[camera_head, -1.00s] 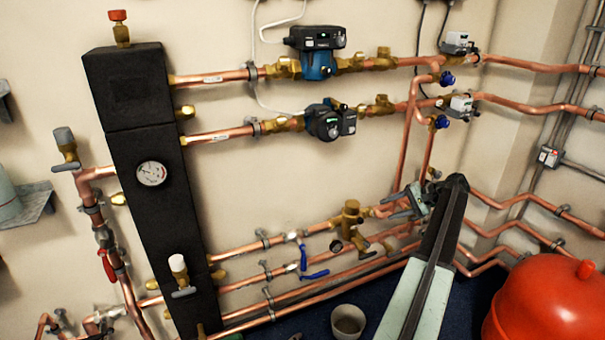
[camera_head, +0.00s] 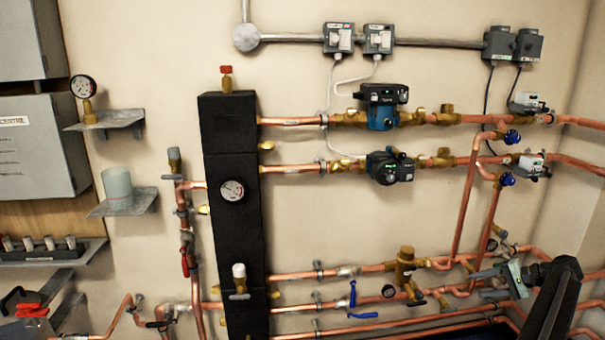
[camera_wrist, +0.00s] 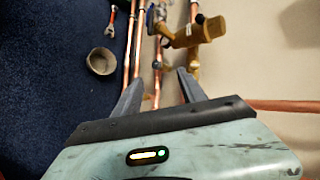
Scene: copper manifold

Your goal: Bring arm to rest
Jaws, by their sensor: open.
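My gripper (camera_head: 492,279) is at the lower right in the head view, at the end of my dark arm link, in front of the lower copper pipes. It points left toward the brass valve body (camera_head: 404,268). In the wrist view my gripper (camera_wrist: 156,92) shows two dark fingers spread apart with nothing between them. The copper pipes (camera_wrist: 137,45) and a brass fitting (camera_wrist: 188,32) lie beyond the fingertips. Whether the fingers touch any pipe cannot be told.
A black manifold (camera_head: 233,140) with a gauge stands mid-wall. Pumps (camera_head: 381,107) sit on the upper pipes. Shelves (camera_head: 124,202) are at left. In the wrist view a round cup (camera_wrist: 101,61) and a wrench (camera_wrist: 111,22) lie on the blue floor.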

